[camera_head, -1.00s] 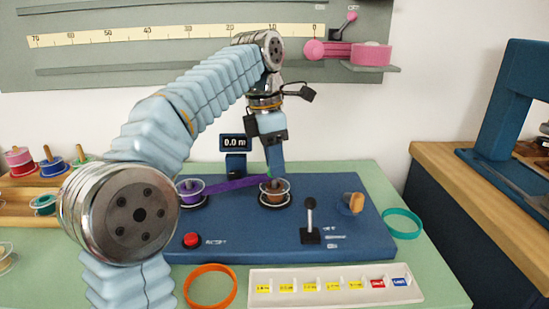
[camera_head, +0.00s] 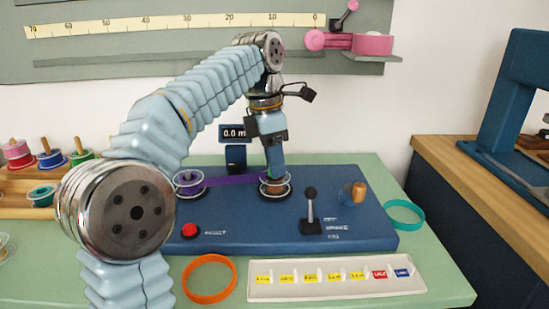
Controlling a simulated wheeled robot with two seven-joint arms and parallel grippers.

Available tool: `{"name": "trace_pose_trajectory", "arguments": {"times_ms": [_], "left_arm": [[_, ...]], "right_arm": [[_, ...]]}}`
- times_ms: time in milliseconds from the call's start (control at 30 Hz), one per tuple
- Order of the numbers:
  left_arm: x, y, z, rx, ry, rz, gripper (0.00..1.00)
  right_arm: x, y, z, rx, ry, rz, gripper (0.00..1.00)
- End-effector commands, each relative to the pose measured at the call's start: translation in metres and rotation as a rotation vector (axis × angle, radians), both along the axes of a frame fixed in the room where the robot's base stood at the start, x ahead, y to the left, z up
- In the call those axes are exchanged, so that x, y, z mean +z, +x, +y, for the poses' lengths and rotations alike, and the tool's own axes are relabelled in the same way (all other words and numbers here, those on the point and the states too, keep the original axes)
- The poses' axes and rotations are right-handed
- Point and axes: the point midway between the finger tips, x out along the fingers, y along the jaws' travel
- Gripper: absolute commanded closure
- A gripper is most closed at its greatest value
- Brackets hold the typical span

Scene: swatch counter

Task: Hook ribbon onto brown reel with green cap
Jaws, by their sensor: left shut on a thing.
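The purple ribbon (camera_head: 230,182) runs from the purple spool (camera_head: 188,185) on the left of the blue machine (camera_head: 345,218) to the brown reel (camera_head: 273,191) at its middle. My left gripper (camera_head: 275,175) points down at the brown reel and is shut on the ribbon's free end. Its fingertips are down at the reel's clear top rim and cover part of it. A bit of green shows beside the fingertips. I cannot tell whether the ribbon is hooked. My right gripper is out of view.
A black lever (camera_head: 310,210), a red button (camera_head: 189,231) and a brown knob (camera_head: 359,192) stand on the machine. A 0.0 m display (camera_head: 234,133) stands behind. An orange ring (camera_head: 210,279), a teal ring (camera_head: 404,214) and a white label tray (camera_head: 335,280) lie around it.

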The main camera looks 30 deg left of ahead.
Motion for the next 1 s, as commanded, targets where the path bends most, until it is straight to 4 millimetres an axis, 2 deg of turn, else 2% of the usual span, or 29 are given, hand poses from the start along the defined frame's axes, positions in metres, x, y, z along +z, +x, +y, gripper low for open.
{"name": "trace_pose_trajectory", "arguments": {"times_ms": [300, 333, 500, 1000], "left_arm": [[-0.0023, -0.0001, 0.0000, 0.000, 0.000, 0.000, 1.00], [-0.0023, -0.0001, 0.0000, 0.000, 0.000, 0.000, 0.64], [-0.0023, -0.0001, 0.0000, 0.000, 0.000, 0.000, 0.38], [-0.0023, -0.0001, 0.0000, 0.000, 0.000, 0.000, 0.38]], "right_arm": [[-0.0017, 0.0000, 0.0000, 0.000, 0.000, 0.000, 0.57], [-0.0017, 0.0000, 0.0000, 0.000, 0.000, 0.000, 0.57], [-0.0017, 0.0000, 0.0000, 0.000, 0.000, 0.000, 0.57], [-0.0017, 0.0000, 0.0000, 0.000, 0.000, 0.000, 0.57]]}}
